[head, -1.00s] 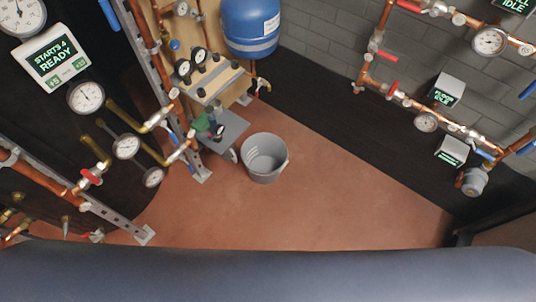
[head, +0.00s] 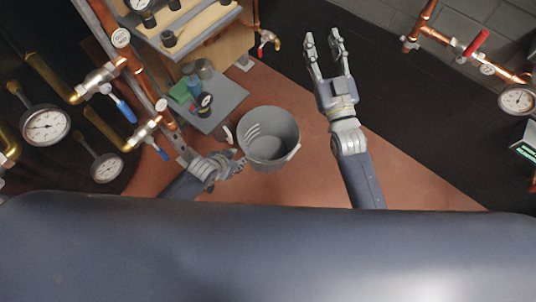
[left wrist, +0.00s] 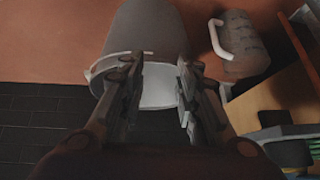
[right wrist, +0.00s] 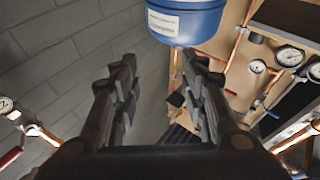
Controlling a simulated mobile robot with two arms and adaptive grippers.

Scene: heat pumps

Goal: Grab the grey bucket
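The grey bucket (head: 269,140) stands upright on the reddish floor, open at the top, and looks empty. My left gripper (head: 236,147) is at its left side in the head view, fingers apart near the wall. In the left wrist view the bucket (left wrist: 146,28) lies ahead of and between the two open fingers (left wrist: 158,88). I cannot tell whether they touch it. My right gripper (head: 322,40) is raised to the right of the bucket, open and empty. The right wrist view also shows its fingers (right wrist: 158,65) apart with nothing between them.
A grey low platform (head: 213,103) with small bottles stands left of the bucket. Pipes and gauges (head: 45,124) fill the left. A blue tank (right wrist: 187,22) hangs in the right wrist view. A grey container with a white handle (left wrist: 243,45) is near the bucket. Floor right of the bucket is clear.

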